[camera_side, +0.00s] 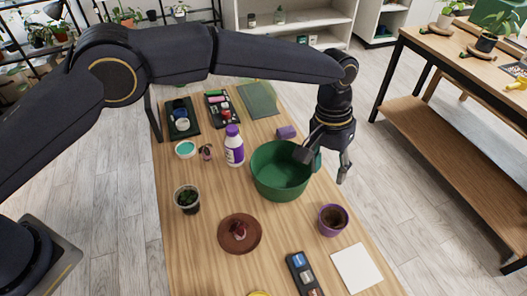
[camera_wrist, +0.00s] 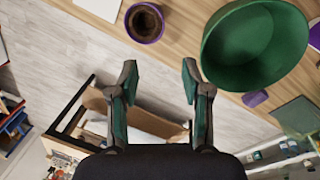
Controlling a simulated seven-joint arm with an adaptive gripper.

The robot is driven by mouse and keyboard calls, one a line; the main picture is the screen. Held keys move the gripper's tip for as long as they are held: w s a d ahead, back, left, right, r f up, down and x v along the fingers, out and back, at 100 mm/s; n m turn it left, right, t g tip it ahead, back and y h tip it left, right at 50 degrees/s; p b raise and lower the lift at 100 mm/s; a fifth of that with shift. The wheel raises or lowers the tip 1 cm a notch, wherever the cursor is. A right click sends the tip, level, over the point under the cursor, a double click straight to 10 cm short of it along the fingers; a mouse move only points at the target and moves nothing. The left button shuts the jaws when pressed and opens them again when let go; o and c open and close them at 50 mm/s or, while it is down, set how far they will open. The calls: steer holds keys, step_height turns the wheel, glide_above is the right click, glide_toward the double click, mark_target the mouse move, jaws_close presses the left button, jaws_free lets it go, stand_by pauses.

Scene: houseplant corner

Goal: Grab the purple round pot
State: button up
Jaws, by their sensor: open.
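The purple round pot (camera_side: 333,220) stands upright near the right edge of the wooden table and holds brown soil. It also shows in the wrist view (camera_wrist: 144,22), at the top left of centre, with its purple rim around the soil. My gripper (camera_side: 345,170) is over the table's right edge, behind the pot and beside the green bowl. In the wrist view my gripper (camera_wrist: 158,82) has its two fingers spread wide with nothing between them. The pot is apart from both fingers.
A large green bowl (camera_side: 281,171) stands left of my gripper. A white sheet (camera_side: 357,268) and a black tray (camera_side: 304,274) lie near the pot. A brown saucer (camera_side: 239,246), a white-and-purple bottle (camera_side: 234,146) and a small purple block (camera_side: 286,132) are also on the table (camera_side: 185,240).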

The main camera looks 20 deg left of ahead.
glide_toward(324, 213)
steer(key=f, duration=0.5)
steer(key=shift+w+d+f, duration=0.1)
steer(key=shift+w+d, duration=0.25)
steer(key=f, duration=0.3)
steer(key=s+f, duration=0.1)
steer(key=f, duration=0.1)
steer(key=shift+d+f, duration=0.15)
steer(key=shift+d, duration=0.2)
jaws_close()
